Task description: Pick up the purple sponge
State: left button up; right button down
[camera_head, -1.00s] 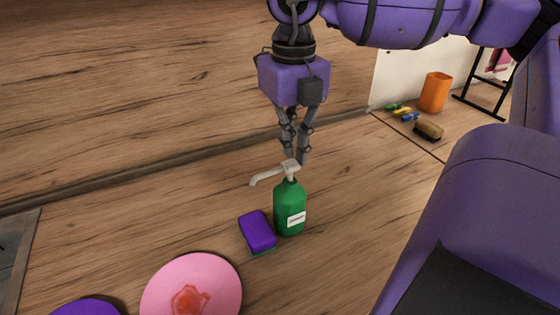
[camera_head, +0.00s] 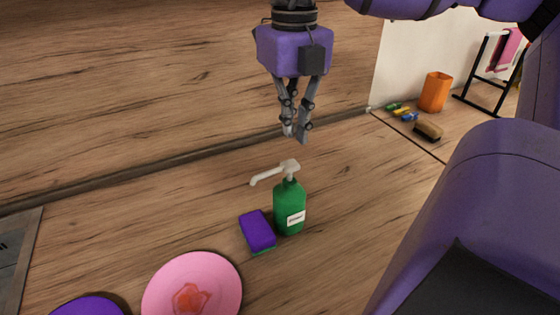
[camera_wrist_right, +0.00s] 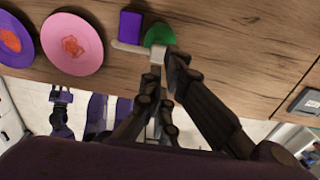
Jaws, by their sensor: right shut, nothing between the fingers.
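The purple sponge (camera_head: 257,231) lies on the wooden counter, just left of the green soap bottle (camera_head: 289,208) with its white pump. In the right wrist view the sponge (camera_wrist_right: 130,26) shows at the top, beside the green bottle (camera_wrist_right: 160,36). My right gripper (camera_head: 296,137) is shut and empty. It hangs in the air above and behind the bottle, apart from both bottle and sponge.
A pink plate (camera_head: 215,283) with a red stain and a purple plate (camera_head: 88,306) lie at the front left. An orange cup (camera_head: 434,92) and a brown brush (camera_head: 428,130) stand at the back right.

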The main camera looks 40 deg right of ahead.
aim_at(260, 238)
jog(key=k+j, duration=0.25)
jog(key=k, duration=0.25)
jog(key=k+j, duration=0.2)
jog(key=k, duration=0.25)
